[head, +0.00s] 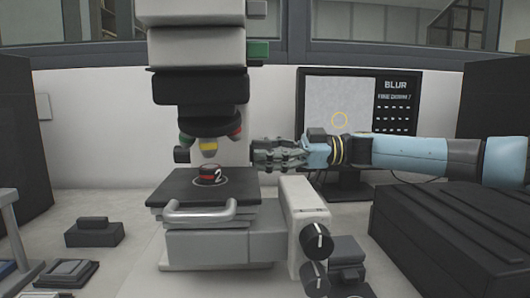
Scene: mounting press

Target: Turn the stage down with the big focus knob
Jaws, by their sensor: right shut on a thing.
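The microscope-like press has a flat black stage (165,188) with a grey bar handle on its front. Two dark knobs with white pointer lines are on the right of the base, an upper one (316,242) and a lower one (314,278). My right gripper (256,154) reaches in from the right, above the stage's back right. It is apart from both knobs. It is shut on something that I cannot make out. My left gripper is out of view.
A monitor (340,95) showing "BLUR" and a yellow ring stands behind my right arm. A large dark case (455,235) fills the right front. Small dark blocks (94,232) and (347,250) flank the press.

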